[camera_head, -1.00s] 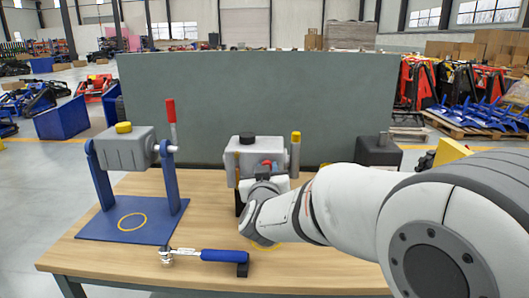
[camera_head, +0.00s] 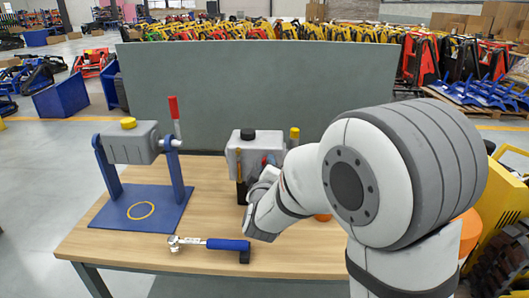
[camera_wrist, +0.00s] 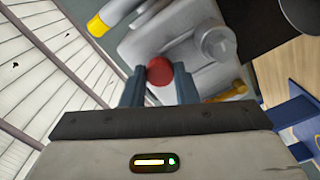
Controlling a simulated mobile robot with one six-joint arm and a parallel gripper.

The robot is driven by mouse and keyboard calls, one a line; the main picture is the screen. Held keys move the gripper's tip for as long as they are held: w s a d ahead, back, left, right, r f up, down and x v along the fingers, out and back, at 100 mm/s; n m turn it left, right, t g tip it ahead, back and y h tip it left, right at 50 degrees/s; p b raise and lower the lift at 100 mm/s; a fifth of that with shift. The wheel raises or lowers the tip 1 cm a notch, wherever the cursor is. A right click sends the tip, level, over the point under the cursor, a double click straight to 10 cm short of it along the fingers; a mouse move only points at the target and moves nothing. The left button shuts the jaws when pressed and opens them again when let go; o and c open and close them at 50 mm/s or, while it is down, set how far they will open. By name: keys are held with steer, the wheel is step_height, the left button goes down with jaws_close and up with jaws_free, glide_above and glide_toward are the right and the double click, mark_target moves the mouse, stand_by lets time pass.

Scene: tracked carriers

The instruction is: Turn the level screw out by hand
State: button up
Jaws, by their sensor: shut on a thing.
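The level screw (camera_wrist: 159,70) shows as a round red head on the grey gearbox housing (camera_wrist: 185,42) in the wrist view. My gripper (camera_wrist: 158,88) has one finger on either side of the red head and is shut on it. In the head view the grey housing (camera_head: 240,158) stands in the middle of the bench, with a black cap on top. A little red (camera_head: 269,160) shows there beside my wrist. My arm hides the fingertips and the lower right of the housing in that view. I cannot tell how far the screw is turned.
A second grey housing (camera_head: 128,147) sits on a blue stand (camera_head: 145,212) at the left. A blue-handled ratchet (camera_head: 213,243) lies in front. A grey-green panel (camera_head: 250,90) closes the back. The front left bench is clear.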

steer(key=shift+n, duration=0.7)
steer(key=shift+r+n+p, duration=0.25)
steer(key=shift+n+p, duration=0.55)
steer(key=shift+p, duration=0.15)
steer(key=n+p, duration=0.2)
steer(key=n, duration=0.2)
steer(key=shift+p, duration=0.4)
steer(key=n, duration=0.1)
steer(key=n+p, duration=0.1)
steer(key=n, duration=0.2)
steer(key=shift+f, duration=0.25)
steer(key=o, duration=0.8)
